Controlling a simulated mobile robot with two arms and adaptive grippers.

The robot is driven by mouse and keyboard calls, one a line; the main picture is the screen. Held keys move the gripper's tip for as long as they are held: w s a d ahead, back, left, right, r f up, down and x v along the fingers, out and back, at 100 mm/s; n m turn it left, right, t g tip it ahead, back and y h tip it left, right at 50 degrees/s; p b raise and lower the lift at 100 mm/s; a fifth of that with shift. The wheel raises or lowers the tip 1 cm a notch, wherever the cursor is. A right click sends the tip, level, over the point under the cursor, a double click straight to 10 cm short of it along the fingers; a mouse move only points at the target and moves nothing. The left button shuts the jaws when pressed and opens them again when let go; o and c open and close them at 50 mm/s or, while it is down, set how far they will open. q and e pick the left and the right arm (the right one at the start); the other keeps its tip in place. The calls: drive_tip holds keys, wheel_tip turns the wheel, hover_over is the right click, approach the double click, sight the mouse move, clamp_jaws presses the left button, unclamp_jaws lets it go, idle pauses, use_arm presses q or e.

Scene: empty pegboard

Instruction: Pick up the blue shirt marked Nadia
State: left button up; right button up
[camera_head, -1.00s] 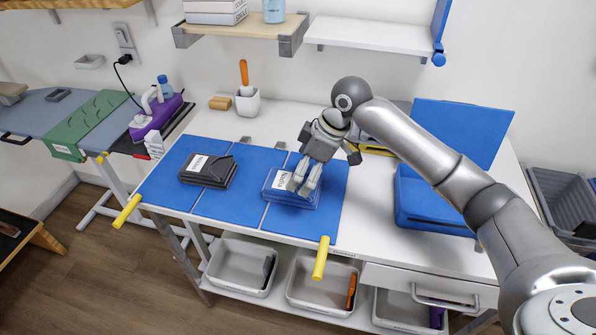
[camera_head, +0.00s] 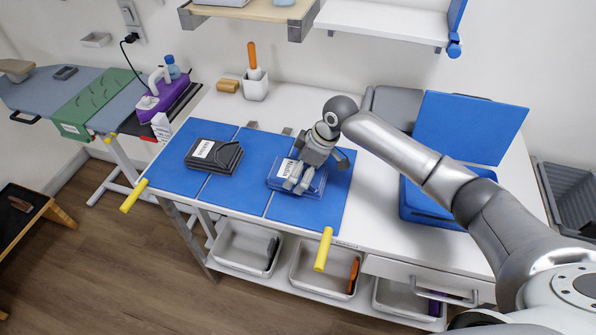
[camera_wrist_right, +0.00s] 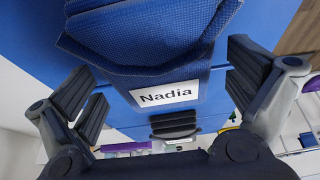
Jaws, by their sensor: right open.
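The folded blue shirt (camera_head: 312,181) lies on the right panel of the blue folding board (camera_head: 225,205). Its white label reads "Nadia" in the right wrist view, where the blue shirt (camera_wrist_right: 150,50) fills the upper middle. My right gripper (camera_head: 297,183) is over the shirt, pointing down and covering part of it. In the right wrist view my right gripper (camera_wrist_right: 165,85) is open, with its fingers on either side of the shirt and label. Whether the fingers touch the shirt cannot be told. My left gripper is not in view.
A folded dark shirt (camera_head: 213,154) with a white label lies on the board to the left. A blue box with a raised lid (camera_head: 470,125) stands to the right. Yellow handles (camera_head: 323,250) stick out at the front. Grey bins (camera_head: 245,247) sit below.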

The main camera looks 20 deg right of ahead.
drive_tip(key=shift+w+a+f, duration=0.15)
drive_tip(key=shift+a+f, duration=0.1)
drive_tip(key=shift+f, duration=0.35)
drive_tip(key=c, duration=0.9)
drive_tip(key=shift+r, duration=0.1)
